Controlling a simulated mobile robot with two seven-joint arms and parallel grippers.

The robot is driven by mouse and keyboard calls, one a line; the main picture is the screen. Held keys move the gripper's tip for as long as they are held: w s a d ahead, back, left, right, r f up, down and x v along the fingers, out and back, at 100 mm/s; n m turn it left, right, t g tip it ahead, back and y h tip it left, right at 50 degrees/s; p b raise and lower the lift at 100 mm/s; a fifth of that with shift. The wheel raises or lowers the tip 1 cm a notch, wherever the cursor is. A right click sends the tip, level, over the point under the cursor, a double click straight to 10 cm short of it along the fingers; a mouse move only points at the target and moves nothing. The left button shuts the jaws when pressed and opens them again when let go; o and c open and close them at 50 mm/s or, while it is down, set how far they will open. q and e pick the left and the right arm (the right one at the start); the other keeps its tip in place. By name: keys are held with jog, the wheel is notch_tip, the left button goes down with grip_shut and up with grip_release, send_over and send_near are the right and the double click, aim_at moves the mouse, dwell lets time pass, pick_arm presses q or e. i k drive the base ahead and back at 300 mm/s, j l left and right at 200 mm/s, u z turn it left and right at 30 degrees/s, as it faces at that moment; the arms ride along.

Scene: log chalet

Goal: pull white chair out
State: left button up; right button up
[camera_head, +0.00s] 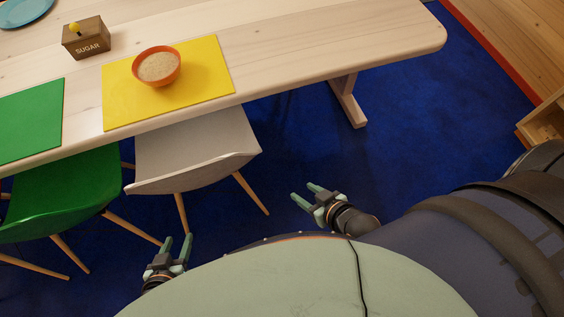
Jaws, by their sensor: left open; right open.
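The white chair (195,155) has a pale shell seat on wooden legs. It stands partly under the table's near edge, its front part hidden by the tabletop and its backrest rim towards me. My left gripper (178,247) is open and empty, below the chair in the picture, close to its legs but seemingly apart. My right gripper (304,193) is open and empty, to the right of the chair and clear of it.
The wooden table (300,50) bears a yellow mat (205,85) with an orange bowl (158,67), a green mat (30,120), a sugar box (86,38) and a blue plate (22,10). A green chair (65,190) stands close left. Blue carpet (420,125) is free at right.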

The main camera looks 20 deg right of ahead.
aim_at(192, 154)
jog(key=i+l, duration=0.1)
jog(key=l, duration=0.35)
jog(key=i+l, duration=0.1)
jog(key=l, duration=0.35)
jog(key=i+l, duration=0.1)
jog(key=l, duration=0.4)
jog(key=u, duration=1.65)
